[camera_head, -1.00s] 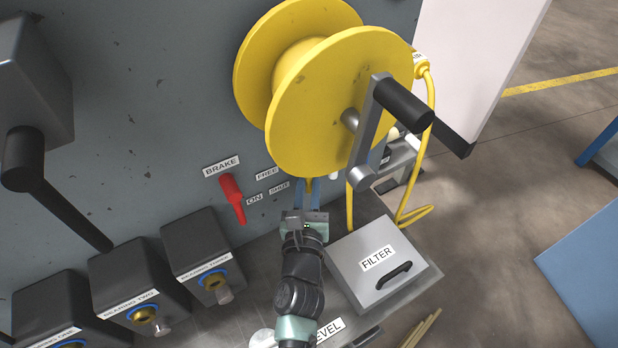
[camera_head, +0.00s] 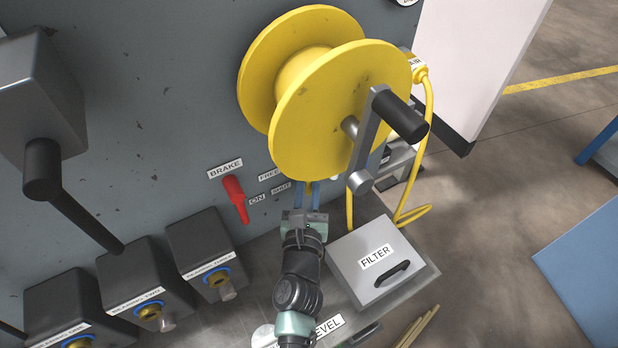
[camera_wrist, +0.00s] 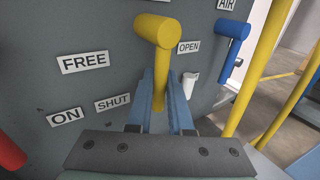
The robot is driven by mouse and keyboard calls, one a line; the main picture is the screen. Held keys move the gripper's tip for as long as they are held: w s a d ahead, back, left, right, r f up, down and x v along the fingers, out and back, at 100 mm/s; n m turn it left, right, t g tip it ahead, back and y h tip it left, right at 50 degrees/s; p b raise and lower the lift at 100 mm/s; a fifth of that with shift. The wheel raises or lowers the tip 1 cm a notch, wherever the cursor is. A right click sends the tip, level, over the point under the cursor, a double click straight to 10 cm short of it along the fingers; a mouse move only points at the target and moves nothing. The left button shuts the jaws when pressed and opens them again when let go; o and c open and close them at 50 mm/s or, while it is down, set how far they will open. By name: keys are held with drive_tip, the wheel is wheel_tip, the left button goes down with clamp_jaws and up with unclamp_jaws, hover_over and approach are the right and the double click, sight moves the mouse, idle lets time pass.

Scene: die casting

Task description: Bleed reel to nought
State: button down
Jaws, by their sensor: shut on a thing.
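The yellow reel (camera_head: 345,110) with a grey crank and black grip stands out from the grey panel. Below it, in the wrist view, a yellow valve lever (camera_wrist: 164,62) points downward between the OPEN label (camera_wrist: 189,47) and the SHUT label (camera_wrist: 113,102). My gripper (camera_wrist: 160,90) has its blue fingers shut on the lever's lower part. In the head view my gripper (camera_head: 308,190) reaches up under the reel, whose rim hides the lever. The red brake lever (camera_head: 236,198) points down beside the ON label (camera_head: 257,201).
A blue lever (camera_wrist: 232,45) under the AIR label and a small white part (camera_wrist: 190,82) sit right of my fingers. A yellow hose (camera_head: 428,130) hangs at the reel's right. The filter box (camera_head: 382,265) is close right of my arm. Dark bearing boxes (camera_head: 205,245) line the lower left.

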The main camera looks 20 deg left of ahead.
drive_tip(key=c, duration=1.1)
unclamp_jaws()
drive_tip(key=shift+s, duration=0.15)
drive_tip(key=b+v, duration=0.1)
drive_tip(key=v, duration=1.1)
drive_tip(key=shift+s+d, duration=0.2)
drive_tip(key=shift+s, duration=0.15)
drive_tip(key=shift+r, duration=0.1)
